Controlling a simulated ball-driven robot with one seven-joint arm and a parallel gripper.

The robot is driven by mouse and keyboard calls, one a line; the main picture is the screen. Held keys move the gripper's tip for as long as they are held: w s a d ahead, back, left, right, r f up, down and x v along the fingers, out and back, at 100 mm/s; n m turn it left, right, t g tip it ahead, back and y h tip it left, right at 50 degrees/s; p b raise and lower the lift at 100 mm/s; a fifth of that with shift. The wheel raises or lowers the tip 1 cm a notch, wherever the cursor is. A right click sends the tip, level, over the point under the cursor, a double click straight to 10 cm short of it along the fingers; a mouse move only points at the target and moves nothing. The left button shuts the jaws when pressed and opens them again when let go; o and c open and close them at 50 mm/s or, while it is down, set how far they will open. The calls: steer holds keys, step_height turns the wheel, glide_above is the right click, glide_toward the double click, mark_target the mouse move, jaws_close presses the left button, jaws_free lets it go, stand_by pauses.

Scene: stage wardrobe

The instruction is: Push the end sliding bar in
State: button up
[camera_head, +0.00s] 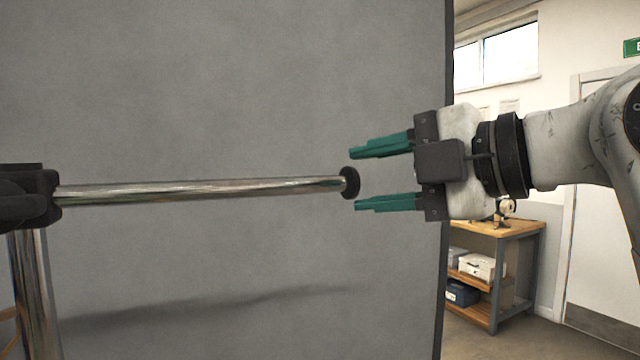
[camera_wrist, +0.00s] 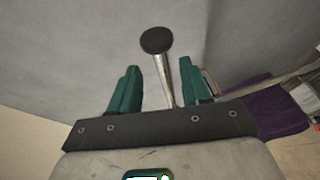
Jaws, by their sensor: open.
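The end sliding bar (camera_head: 200,189) is a shiny chrome tube lying nearly level in the head view, with a black round cap (camera_head: 350,182) on its right end. Its left end goes into a black clamp (camera_head: 38,195) on an upright chrome post (camera_head: 35,290). My gripper (camera_head: 354,179) is open, its teal fingers pointing left at the capped end, one above and one below the cap's level. The fingertips are close to the cap; whether they touch it I cannot tell. In the wrist view the cap (camera_wrist: 157,40) and bar (camera_wrist: 163,78) show between and beyond the fingers.
A large grey panel (camera_head: 240,80) stands behind the bar. At right are a wooden-topped shelf unit (camera_head: 500,229) with boxes and a white door (camera_head: 605,230). A purple cloth (camera_wrist: 270,108) shows at right in the wrist view.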

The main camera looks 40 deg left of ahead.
mark_target(338, 184)
steer(key=a, duration=0.2)
steer(key=a+f+p, duration=0.1)
steer(key=a, duration=0.5)
steer(key=shift+a+f, duration=0.1)
steer(key=shift+f, duration=0.2)
steer(key=shift+c, duration=0.2)
jaws_close()
